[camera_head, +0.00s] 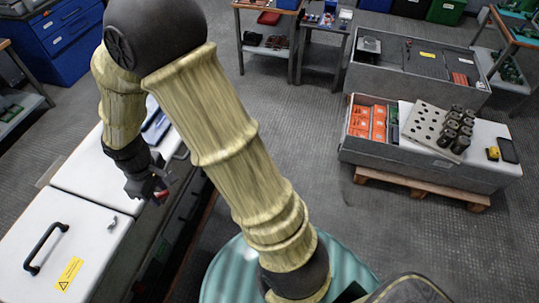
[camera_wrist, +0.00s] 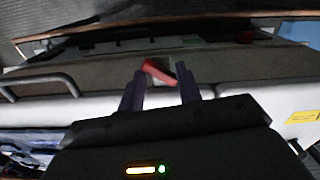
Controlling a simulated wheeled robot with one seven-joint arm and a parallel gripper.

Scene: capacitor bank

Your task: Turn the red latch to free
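The red latch (camera_wrist: 158,71) shows in the wrist view as a short red bar, tilted down to the right, on the cabinet's front. It lies between and just beyond the tips of my gripper (camera_wrist: 160,82). The two dark fingers stand apart, one on each side of it; the right finger is very close to the latch's right end, and I cannot tell if they touch. In the head view, my gripper (camera_head: 155,190) is at the front edge of the white-topped cabinet (camera_head: 100,178), with a small bit of red beside the fingers. The latch's mount is mostly hidden there.
A black handle (camera_head: 46,249) and a yellow warning label (camera_head: 69,273) are on the nearer white lid. A grey crate (camera_head: 430,150) on a pallet stands at the right. The dark floor between cabinet and crate is largely clear.

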